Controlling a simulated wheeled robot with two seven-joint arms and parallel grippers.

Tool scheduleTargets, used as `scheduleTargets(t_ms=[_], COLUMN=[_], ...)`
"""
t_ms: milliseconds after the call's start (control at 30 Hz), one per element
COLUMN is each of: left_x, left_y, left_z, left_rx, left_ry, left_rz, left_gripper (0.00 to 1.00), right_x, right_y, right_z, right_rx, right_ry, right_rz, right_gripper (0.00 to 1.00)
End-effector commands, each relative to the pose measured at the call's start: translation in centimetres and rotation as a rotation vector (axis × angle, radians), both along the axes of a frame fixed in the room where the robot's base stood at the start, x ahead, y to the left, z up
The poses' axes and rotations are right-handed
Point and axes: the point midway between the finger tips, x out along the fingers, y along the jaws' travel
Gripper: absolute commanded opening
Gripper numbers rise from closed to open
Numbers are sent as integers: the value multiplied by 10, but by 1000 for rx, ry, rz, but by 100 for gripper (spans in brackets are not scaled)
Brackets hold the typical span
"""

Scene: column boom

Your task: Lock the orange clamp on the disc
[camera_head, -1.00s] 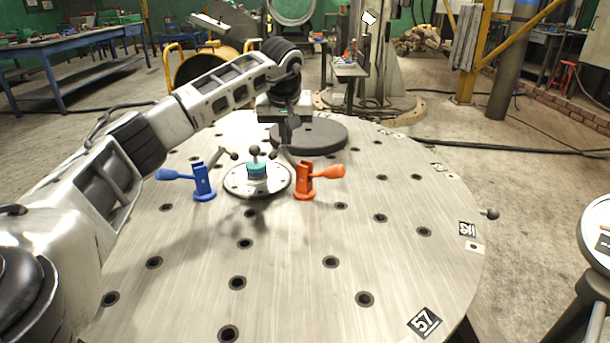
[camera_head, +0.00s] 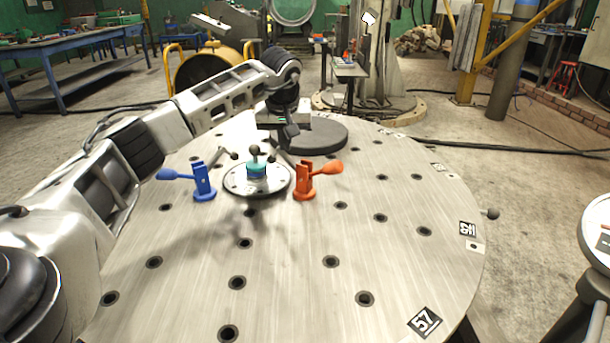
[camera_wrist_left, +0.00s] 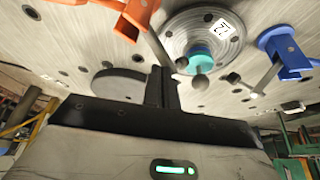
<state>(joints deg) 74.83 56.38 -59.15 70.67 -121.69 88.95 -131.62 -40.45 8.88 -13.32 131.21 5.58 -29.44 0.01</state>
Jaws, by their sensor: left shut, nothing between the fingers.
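The orange clamp (camera_head: 305,184) stands at the right edge of the pale round disc (camera_head: 240,186), its handle out to the right and tilted slightly up. Its dark rod slants up over the disc. The blue clamp (camera_head: 203,181) stands at the left, handle to the left. A teal piece (camera_head: 256,171) with a dark ball knob sits on the disc. My left gripper (camera_head: 289,132) is behind and above the orange clamp, shut and empty. In the left wrist view, its fingers (camera_wrist_left: 160,88) are apart from the orange clamp (camera_wrist_left: 136,14). My right gripper is out of view.
A dark grey round plate (camera_head: 322,136) lies behind the disc on the large round table (camera_head: 330,230) with several holes. The table's front and right are clear. A small knob (camera_head: 490,214) sticks out at its right edge.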

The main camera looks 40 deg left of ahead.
Motion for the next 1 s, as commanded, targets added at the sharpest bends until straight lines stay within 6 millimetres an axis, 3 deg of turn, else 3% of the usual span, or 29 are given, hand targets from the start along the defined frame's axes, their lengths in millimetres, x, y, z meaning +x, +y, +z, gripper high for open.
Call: scheduleTargets(t_ms=[567, 1000], left_x=[-1, -1], left_y=[4, 4], left_z=[-22, -21], left_rx=[0, 0], left_ry=[4, 1], left_rz=[0, 0], left_gripper=[0, 0], right_x=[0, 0], right_y=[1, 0], right_z=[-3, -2], right_rx=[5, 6], right_ry=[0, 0], right_rz=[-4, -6], right_gripper=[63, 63])
